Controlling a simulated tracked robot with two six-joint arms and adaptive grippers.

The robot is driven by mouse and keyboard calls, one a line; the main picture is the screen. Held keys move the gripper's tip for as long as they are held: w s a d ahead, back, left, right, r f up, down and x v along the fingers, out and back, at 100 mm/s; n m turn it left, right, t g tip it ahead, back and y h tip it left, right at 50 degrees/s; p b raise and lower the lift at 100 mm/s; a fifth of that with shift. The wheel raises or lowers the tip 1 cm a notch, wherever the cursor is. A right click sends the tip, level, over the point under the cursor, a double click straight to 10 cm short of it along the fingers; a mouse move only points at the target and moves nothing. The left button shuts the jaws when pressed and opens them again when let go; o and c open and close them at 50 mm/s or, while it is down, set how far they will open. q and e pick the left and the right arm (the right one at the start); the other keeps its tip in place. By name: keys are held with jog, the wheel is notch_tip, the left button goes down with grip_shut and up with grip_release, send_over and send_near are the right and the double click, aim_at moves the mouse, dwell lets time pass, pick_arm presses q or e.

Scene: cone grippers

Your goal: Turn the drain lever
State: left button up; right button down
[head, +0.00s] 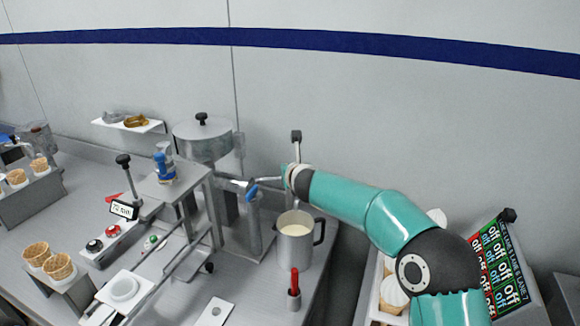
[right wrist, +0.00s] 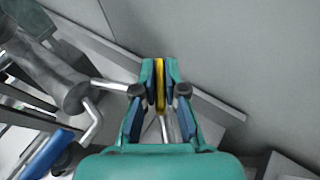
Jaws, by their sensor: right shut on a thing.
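My right gripper (right wrist: 160,85) is shut on a narrow yellow grip (right wrist: 159,80), which I take to be the drain lever's handle. A bent metal rod (right wrist: 113,86) runs from the pipework on the left to the fingers. In the head view my right gripper (head: 288,177) is at the end of the teal arm, beside the metal outlet, and hides the grip. A blue handle (head: 252,190) hangs from the outlet just to the left, apart from the fingers; it also shows in the right wrist view (right wrist: 45,155). My left gripper is not in view.
A metal jug (head: 295,243) of pale liquid stands below the gripper. A lidded steel pot (head: 202,139) is behind left. A black-topped post (head: 296,140) stands close behind. A red-handled tool sits in a small holder (head: 294,300). The wall is near.

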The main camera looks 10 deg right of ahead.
jog(key=n+y+p, duration=0.2)
jog(key=p, duration=0.1)
jog(key=r+n+g+y+p, duration=0.1)
jog(key=n+y+p, duration=0.1)
jog(key=y+p, duration=0.1)
jog(key=shift+d+p, duration=0.15)
jog(key=shift+p, duration=0.6)
jog(key=shift+f+n+y, duration=0.2)
jog(key=shift+n+y, duration=0.3)
jog(key=shift+n, duration=0.1)
jog(key=shift+w+f+n+g+y+b, duration=0.1)
jog(key=shift+f+n+g+y+b, duration=0.1)
jog(key=shift+n+g+y+b, duration=0.4)
jog(key=shift+r+n+g+y+p, duration=0.15)
jog(key=shift+n+g+y+p, duration=0.45)
jog(key=shift+n+y+p, duration=0.25)
jog(key=shift+n+g+y, duration=0.5)
jog(key=shift+n+y, duration=0.05)
jog(key=shift+n, duration=0.1)
jog(key=shift+a, duration=0.2)
jog(key=c, duration=1.2)
grip_release()
jog(key=shift+c, duration=0.2)
jog(key=shift+f, duration=0.2)
jog(key=shift+d, duration=0.1)
